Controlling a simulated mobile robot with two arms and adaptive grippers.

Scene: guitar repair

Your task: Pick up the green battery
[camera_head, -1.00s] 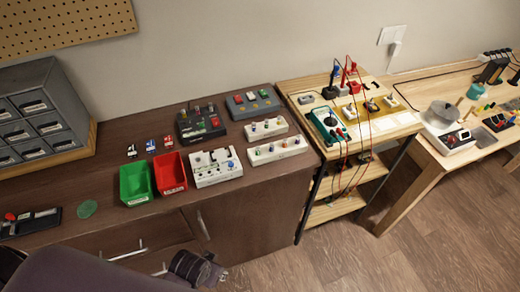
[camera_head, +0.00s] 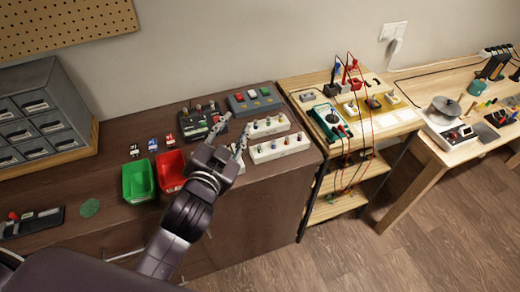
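Three small batteries lie in a row on the dark brown bench behind the bins. The leftmost, which looks dark with green, seems to be the green battery (camera_head: 134,150), though it is too small to be sure. Beside it lie a blue one (camera_head: 152,145) and a red one (camera_head: 170,140). My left gripper (camera_head: 232,130) is open, its two fingers spread, with nothing visible between them. It is over the white control boxes, well to the right of the batteries. My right gripper is not in view.
A green bin (camera_head: 138,181) and a red bin (camera_head: 171,171) stand in front of the batteries. A grey drawer cabinet (camera_head: 38,115) is to the left. Pedal boxes (camera_head: 252,100) stand at the right of the bench. A round green pad (camera_head: 90,207) lies at the front left.

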